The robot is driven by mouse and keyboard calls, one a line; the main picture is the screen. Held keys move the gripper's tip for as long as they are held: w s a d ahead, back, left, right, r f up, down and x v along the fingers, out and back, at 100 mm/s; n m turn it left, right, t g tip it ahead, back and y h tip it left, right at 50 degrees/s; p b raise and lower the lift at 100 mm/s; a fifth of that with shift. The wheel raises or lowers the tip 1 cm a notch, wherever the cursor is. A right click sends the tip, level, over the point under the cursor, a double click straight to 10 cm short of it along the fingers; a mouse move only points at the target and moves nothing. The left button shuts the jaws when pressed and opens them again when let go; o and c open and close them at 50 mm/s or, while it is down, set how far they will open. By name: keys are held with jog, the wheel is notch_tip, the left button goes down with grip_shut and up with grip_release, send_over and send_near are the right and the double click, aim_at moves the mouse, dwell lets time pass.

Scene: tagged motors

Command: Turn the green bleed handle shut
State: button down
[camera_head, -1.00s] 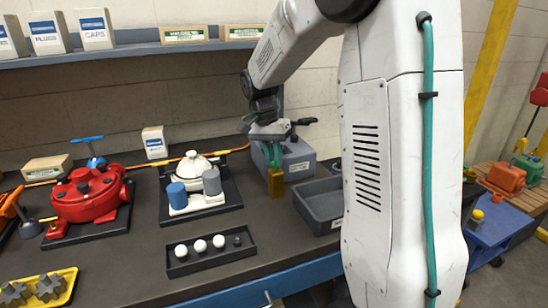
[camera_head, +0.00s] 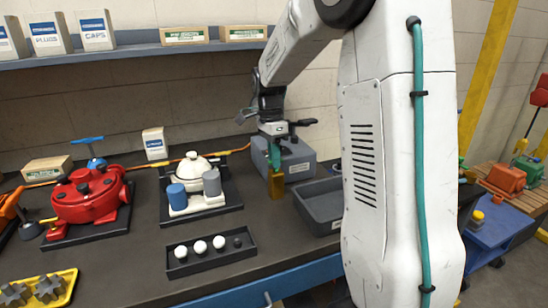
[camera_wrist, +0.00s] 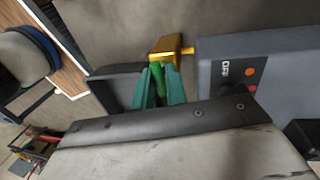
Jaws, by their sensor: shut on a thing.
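The green bleed handle (camera_wrist: 157,79) shows in the wrist view as a slim green bar between the two teal fingers of my gripper (camera_wrist: 161,82). The fingers are shut on it. The handle meets a brass valve block (camera_wrist: 170,47), which joins the side of a grey unit (camera_wrist: 221,76). In the head view my gripper (camera_head: 274,157) points down at the brass block (camera_head: 277,186), beside the grey unit (camera_head: 298,160). There the handle cannot be told apart from the teal fingers.
A dark grey open bin (camera_head: 322,222) stands just right of the brass block. A white motor (camera_head: 190,167) with blue and grey cylinders stands to the left, and a red motor (camera_head: 88,198) further left. A black tray (camera_head: 181,267) with white balls lies in front.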

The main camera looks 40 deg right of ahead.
dwell(0.3)
jog(key=c, duration=1.5)
grip_release()
jog(key=shift+o, duration=0.2)
notch_tip(320, 180, up, 8)
jog(key=w, duration=0.1)
jog(key=shift+w+d+f, duration=0.15)
jog(key=shift+w, duration=0.1)
